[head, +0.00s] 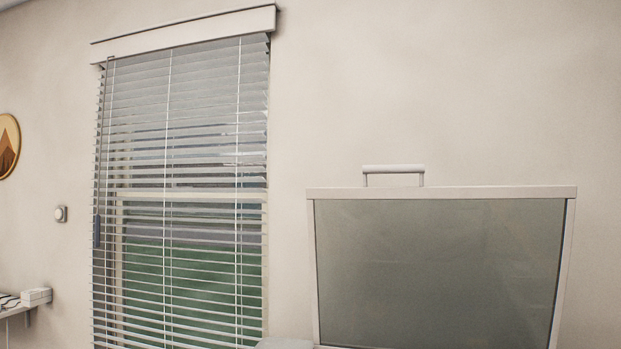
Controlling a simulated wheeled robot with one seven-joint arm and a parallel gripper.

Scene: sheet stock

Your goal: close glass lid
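The glass lid (440,270) stands raised at the lower right of the head view. It has a greenish-grey glass pane in a white frame, and its lower edge runs to the bottom of the picture. A white handle (393,169) sticks up from its top edge, left of the middle. What the lid is attached to is below the view. My gripper is not in view.
A window with white blinds (180,200) is in the wall left of the lid. A small shelf (28,305) with white items is at the lower left edge. A round wooden plaque (8,147) hangs on the left wall. A pale object (285,343) shows at the bottom edge beside the lid.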

